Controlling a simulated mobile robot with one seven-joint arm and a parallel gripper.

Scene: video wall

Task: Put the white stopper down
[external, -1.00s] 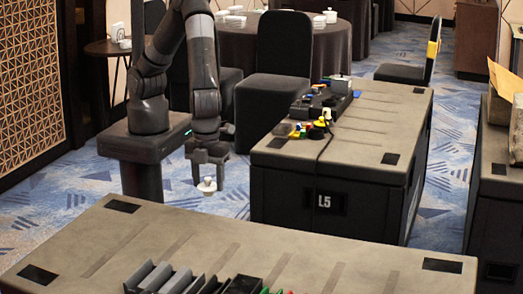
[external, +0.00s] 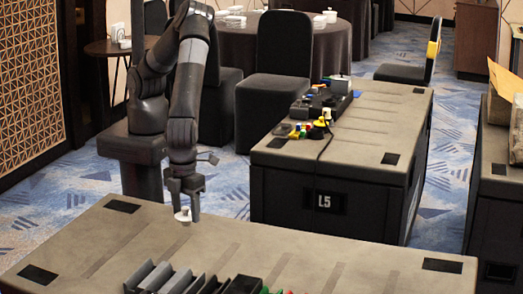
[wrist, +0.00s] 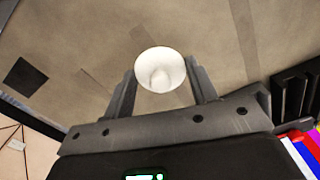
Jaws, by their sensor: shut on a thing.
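The white stopper (wrist: 160,70) is held between the two fingers of my gripper (wrist: 163,88) in the wrist view, with its round face toward the camera. In the external view the stopper (external: 183,215) shows as a small white shape at the fingertips of my gripper (external: 187,208). My gripper points down at the back edge of the near case top (external: 215,245), left of its middle. Whether the stopper touches the case top or hangs just above it, I cannot tell.
Several grey and black holders (external: 180,280) and some coloured items stand at the near case's front edge. The case top around my gripper is bare. A second case (external: 375,120) behind on the right carries a black device and small coloured blocks (external: 310,128).

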